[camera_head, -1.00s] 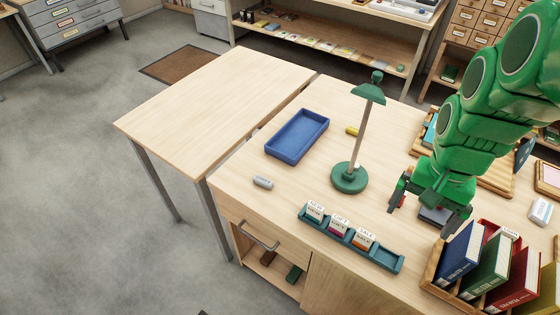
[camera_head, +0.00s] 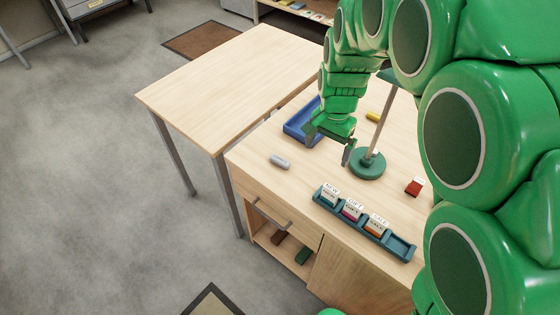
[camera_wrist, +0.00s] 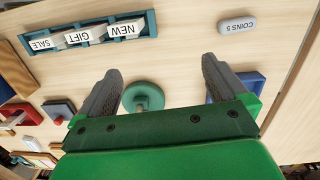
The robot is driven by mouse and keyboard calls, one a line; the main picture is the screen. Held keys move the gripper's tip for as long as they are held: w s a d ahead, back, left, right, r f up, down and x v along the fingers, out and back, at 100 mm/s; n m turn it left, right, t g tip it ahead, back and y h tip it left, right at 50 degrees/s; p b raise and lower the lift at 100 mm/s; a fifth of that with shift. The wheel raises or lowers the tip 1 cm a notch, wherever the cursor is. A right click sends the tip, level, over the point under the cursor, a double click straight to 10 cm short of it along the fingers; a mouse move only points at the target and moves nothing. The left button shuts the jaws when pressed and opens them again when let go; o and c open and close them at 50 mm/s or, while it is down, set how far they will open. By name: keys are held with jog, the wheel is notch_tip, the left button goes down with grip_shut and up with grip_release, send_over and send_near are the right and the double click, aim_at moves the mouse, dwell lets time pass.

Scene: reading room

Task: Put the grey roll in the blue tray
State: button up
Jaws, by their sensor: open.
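The grey roll (camera_head: 280,162) lies on the desk top near its left front edge, in front of the blue tray. In the wrist view the grey roll (camera_wrist: 237,25) lies at the upper right and reads "COINS 5". The blue tray (camera_head: 294,129) is behind the roll, partly hidden by my gripper and arm. A part of the blue tray (camera_wrist: 253,84) shows beside the right finger in the wrist view. My gripper (camera_head: 330,147) is open and empty above the desk, between the tray and the lamp. Its two fingers (camera_wrist: 161,72) are spread apart, clear of the roll.
A green lamp (camera_head: 368,165) stands just right of my gripper. A teal rack (camera_head: 401,246) with labelled blocks lies along the front. A yellow roll (camera_head: 373,116) and a red block (camera_head: 414,187) are on the desk. A bare table (camera_head: 225,85) adjoins at left.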

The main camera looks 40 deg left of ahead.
jog(key=t, duration=0.1)
send_over(280, 159)
notch_tip(280, 159, down, 6)
jog(key=shift+a+f, duration=0.1)
jog(key=shift+f, duration=3.9)
jog(key=c, duration=1.3)
jog(key=shift+o, duration=0.2)
jog(key=shift+r, duration=0.15)
